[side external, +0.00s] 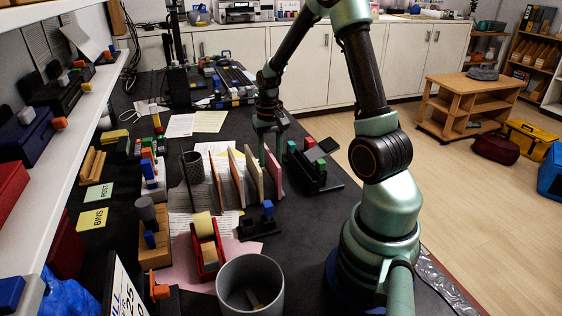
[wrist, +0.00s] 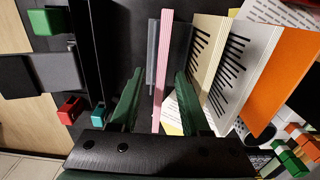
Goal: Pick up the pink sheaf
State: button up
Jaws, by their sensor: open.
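The pink sheaf (side external: 273,177) stands upright at the right end of a row of sheaves on the dark desk. In the wrist view it is a thin pink strip (wrist: 165,50) seen edge-on. My gripper (side external: 268,145) points down at the top of the sheaf. In the wrist view my gripper (wrist: 158,74) is open, with one green finger on each side of the pink strip. Gaps show between the strip and both fingers. A thin grey upright piece (wrist: 152,52) shows just left of the strip.
A cream sheaf (wrist: 207,55) stands close on the right in the wrist view, with a white one (wrist: 245,65) and an orange one (wrist: 283,75) beyond. A black holder with green and red blocks (side external: 314,165) stands right of the row. A mesh cup (side external: 194,167) stands left.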

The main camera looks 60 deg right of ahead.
jog(key=shift+f, duration=0.2)
dwell(0.4)
grip_shut()
